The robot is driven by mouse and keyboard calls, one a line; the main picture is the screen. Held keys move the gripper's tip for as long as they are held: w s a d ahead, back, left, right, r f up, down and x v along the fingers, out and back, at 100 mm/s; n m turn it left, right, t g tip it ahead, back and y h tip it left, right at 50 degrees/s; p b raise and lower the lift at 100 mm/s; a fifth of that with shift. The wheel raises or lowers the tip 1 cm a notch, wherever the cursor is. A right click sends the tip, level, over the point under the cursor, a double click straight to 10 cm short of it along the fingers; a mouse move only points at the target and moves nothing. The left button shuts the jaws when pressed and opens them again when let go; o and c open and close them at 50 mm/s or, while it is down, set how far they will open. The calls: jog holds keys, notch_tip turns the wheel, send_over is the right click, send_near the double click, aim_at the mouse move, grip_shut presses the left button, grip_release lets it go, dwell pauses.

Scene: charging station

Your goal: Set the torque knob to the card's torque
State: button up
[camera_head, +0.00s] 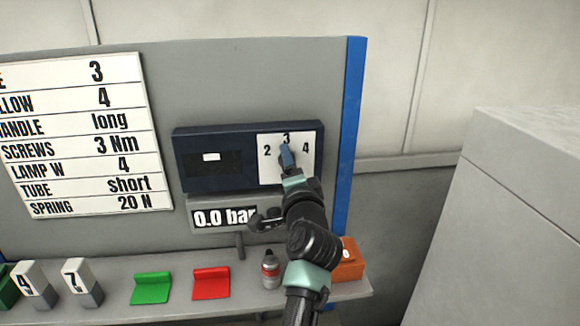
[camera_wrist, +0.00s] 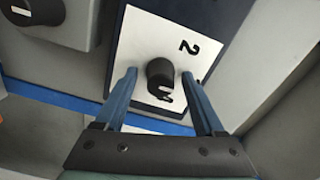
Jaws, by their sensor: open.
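The card (camera_head: 80,192) on the grey board at left reads "SCREWS 3 Nm"; its other rows also show numbers and words. The dial plate (camera_head: 270,175) is white, marked 2, 3 and 4, on a dark blue unit (camera_head: 230,183) to the right of the card. My gripper (camera_head: 286,157) is at this plate and hides the knob in the head view. In the wrist view the black torque knob (camera_wrist: 159,70) lies between my open blue fingers (camera_wrist: 159,76), with the digit 2 above right. A white mark shows on the knob's lower part; I cannot tell which number it faces.
A "0.0 bar" display (camera_head: 215,217) sits below the unit. On the shelf stand a small bottle (camera_head: 270,272), an orange box (camera_head: 348,265), red (camera_head: 211,284) and green (camera_head: 152,288) holders, and numbered blocks (camera_head: 78,275). A blue post (camera_head: 350,120) borders the board at right.

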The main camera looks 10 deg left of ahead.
jog(key=shift+s, duration=0.1)
jog(key=b+v, duration=0.5)
jog(key=v, duration=0.7)
jog(key=shift+s+d, duration=0.15)
jog(key=shift+s, duration=0.2)
